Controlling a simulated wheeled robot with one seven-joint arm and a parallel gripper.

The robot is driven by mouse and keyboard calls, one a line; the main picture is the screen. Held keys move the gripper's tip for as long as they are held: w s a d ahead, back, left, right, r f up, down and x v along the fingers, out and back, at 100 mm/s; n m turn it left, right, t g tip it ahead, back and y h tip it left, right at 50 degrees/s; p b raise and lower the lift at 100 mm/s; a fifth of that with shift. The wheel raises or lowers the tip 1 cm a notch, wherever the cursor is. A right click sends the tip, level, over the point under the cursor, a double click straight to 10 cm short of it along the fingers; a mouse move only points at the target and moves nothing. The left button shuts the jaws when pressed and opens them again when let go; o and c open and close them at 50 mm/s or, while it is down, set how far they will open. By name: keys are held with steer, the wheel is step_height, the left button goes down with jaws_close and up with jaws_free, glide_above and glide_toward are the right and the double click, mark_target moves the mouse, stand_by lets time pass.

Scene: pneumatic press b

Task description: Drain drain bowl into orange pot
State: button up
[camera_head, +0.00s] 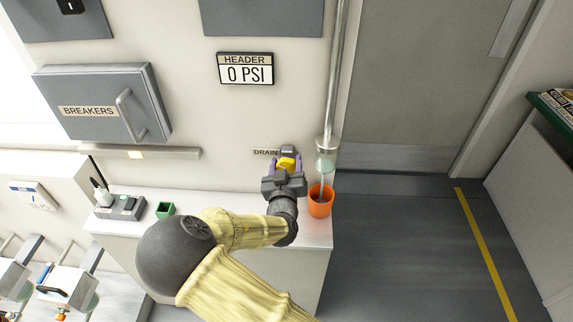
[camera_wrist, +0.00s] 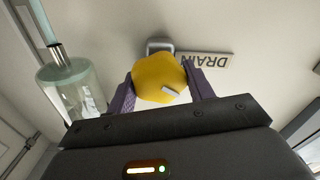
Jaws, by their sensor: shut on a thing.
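A yellow drain knob (camera_head: 287,162) sits on the wall beside the DRAIN label (camera_head: 265,152). My gripper (camera_head: 286,167) is shut on it, with one purple finger on each side. In the wrist view the knob (camera_wrist: 156,74) is between the fingers, its pale mark pointing to the lower right. The clear drain bowl (camera_head: 326,162) hangs under a vertical pipe, right of the gripper. The orange pot (camera_head: 320,207) stands below the bowl on the counter. A thin pale line runs from the bowl into the pot; I cannot tell whether it is tube or liquid.
The header display (camera_head: 245,69) reads 0 PSI. A breakers box (camera_head: 100,103) is on the wall to the left. A green cup (camera_head: 165,209) and a grey switch unit (camera_head: 121,207) stand on the left of the counter (camera_head: 318,238). Floor right of the counter is clear.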

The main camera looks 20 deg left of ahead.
steer(key=o, duration=1)
steer(key=shift+c, duration=0.2)
steer(key=p+v, duration=0.1)
steer(key=v, duration=1.6)
steer(key=shift+s+p, duration=0.25)
steer(key=shift+p, duration=0.05)
